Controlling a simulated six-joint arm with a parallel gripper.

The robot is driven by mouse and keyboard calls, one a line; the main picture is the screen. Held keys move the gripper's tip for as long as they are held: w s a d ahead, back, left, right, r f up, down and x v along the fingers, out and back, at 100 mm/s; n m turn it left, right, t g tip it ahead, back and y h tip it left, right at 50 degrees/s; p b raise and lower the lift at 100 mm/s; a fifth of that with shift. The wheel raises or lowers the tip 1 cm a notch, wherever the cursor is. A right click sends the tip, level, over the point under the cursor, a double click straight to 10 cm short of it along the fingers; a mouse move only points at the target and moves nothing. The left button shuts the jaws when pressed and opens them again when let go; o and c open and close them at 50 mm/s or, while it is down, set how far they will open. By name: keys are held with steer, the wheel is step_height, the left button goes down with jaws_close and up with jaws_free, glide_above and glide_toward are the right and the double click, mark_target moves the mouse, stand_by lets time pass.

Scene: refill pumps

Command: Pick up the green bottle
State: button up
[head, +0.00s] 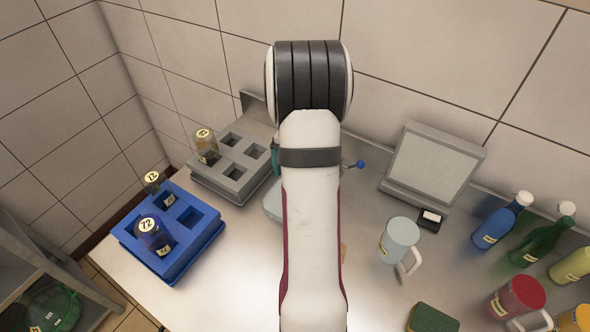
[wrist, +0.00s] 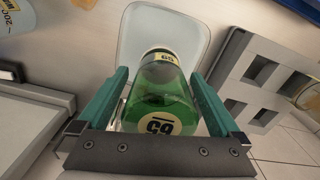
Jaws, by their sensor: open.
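In the head view my arm hides this bottle and most of the gripper; only a bit of teal finger shows. A different, taller green bottle (head: 540,243) with a pale cap stands at the right in the head view.
A pale tray (wrist: 165,25) lies beyond the bottle. A grey rack (head: 237,168) holding one vial and a blue rack (head: 185,255) holding two stand at the left. A pale mug (head: 400,238), a blue bottle (head: 500,222), a red mug (head: 515,297) and a sponge (head: 432,319) are at the right.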

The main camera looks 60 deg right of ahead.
jaws_close()
steer(key=shift+r, duration=0.45)
step_height(320, 180, up, 3)
steer(key=s+r, duration=1.1)
steer(key=r, duration=0.2)
steer(key=shift+s+d, duration=0.3)
steer(key=shift+d, duration=0.05)
steer(key=shift+r, duration=0.1)
